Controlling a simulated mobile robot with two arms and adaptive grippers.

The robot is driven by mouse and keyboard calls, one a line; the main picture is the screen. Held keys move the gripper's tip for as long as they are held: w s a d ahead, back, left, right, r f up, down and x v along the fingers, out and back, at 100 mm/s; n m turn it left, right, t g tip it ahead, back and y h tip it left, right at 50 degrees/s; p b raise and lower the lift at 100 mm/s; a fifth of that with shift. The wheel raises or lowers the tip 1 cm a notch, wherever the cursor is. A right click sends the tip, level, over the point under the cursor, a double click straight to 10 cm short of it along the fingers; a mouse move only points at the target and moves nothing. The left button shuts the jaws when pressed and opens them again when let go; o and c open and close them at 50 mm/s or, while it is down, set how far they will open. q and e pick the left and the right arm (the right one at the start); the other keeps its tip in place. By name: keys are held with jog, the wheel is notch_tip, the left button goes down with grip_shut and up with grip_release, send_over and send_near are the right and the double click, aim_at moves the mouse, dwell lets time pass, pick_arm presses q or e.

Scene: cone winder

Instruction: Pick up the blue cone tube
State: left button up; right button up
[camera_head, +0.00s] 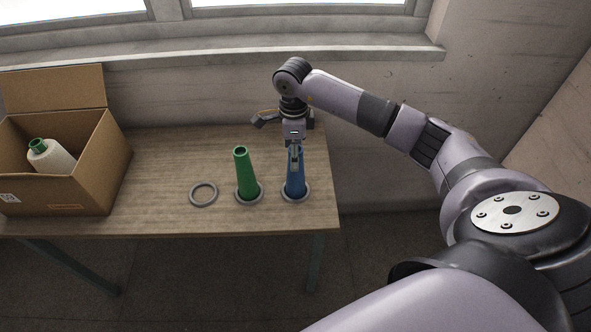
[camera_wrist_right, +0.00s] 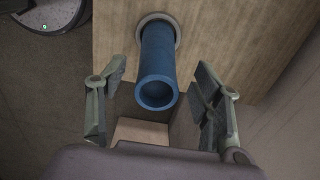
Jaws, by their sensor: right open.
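The blue cone tube (camera_head: 296,183) stands upright in a grey ring (camera_head: 295,196) near the table's right end. My right gripper (camera_head: 295,152) is over its top in the head view and hides part of its upper end. In the right wrist view the blue cone tube (camera_wrist_right: 157,75) rises between the two spread fingers of my right gripper (camera_wrist_right: 157,100), with its open hollow end toward the camera. Gaps show between the tube and both fingers. My left gripper is not in view.
A green cone tube (camera_head: 245,175) stands in a ring just left of the blue one. An empty grey ring (camera_head: 203,194) lies further left. An open cardboard box (camera_head: 85,190) holds a yarn cone (camera_head: 52,160). The wooden table's (camera_head: 165,165) middle is clear.

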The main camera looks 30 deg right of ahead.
notch_tip(320, 180, down, 4)
jog(key=shift+s+p, duration=0.1)
jog(key=shift+p, duration=0.4)
jog(key=shift+c, duration=0.4)
jog(key=c, duration=1.1)
